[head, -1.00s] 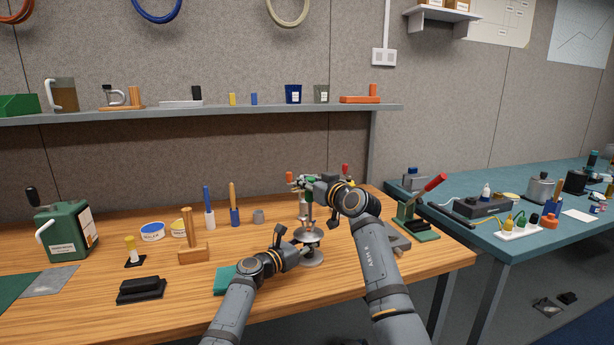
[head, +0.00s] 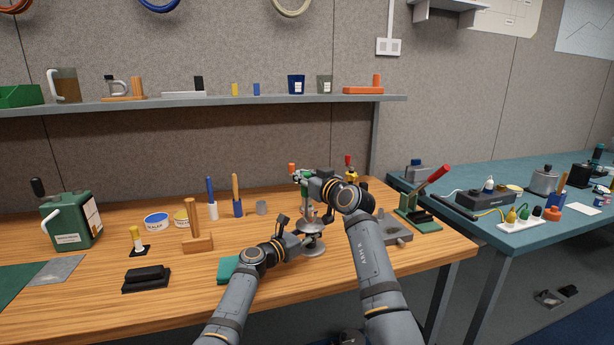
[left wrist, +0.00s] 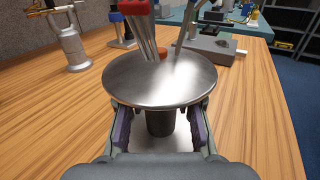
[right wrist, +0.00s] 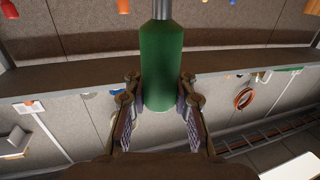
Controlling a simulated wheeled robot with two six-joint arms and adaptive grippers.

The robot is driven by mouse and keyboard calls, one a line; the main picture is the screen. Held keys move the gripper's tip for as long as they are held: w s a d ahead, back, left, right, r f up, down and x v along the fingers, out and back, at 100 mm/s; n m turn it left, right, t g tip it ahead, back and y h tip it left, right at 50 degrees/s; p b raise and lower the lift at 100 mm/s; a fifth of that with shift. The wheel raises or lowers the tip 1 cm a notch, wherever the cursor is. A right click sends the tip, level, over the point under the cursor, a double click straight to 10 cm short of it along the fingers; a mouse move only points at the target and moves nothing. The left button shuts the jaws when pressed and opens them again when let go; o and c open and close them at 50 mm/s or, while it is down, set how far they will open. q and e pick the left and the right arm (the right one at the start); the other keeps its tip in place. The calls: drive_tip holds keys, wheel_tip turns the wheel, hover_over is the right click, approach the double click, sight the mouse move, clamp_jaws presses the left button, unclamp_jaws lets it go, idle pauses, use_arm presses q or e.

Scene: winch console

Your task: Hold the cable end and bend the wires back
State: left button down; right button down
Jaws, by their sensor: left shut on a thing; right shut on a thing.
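My left gripper (left wrist: 160,115) is shut on a dark stem (left wrist: 160,123) below a round metal disc (left wrist: 160,78). In the left wrist view, a bundle of grey wires (left wrist: 147,38) runs down from a red piece (left wrist: 134,7) and overlaps the disc; I cannot tell whether they touch. My right gripper (right wrist: 160,90) is shut on a green cylinder (right wrist: 161,58) with a grey shaft at its top. In the head view, my right gripper (head: 312,186) is above the disc (head: 313,227) and my left gripper (head: 297,243) is beside its stem. My right arm hides part of this.
A green press with a red lever (head: 425,190) stands to the right on the wooden table.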

drive_tip(key=shift+s+a, duration=0.1)
drive_tip(key=shift+a, duration=0.2)
drive_tip(key=shift+s+a+f, duration=0.1)
drive_tip(key=shift+s+a, duration=0.1)
drive_tip(key=shift+a, duration=0.25)
drive_tip(key=shift+s+a, duration=0.15)
drive_tip(key=shift+a, duration=0.3)
drive_tip(key=shift+s+a+f, duration=0.25)
drive_tip(key=shift+s+f, duration=0.05)
drive_tip(key=shift+f, duration=0.25)
idle(0.4)
wheel_tip(320, 180, up, 6)
drive_tip(key=shift+d+r, duration=0.15)
drive_tip(key=c, duration=1.8)
unclamp_jaws()
clamp_jaws()
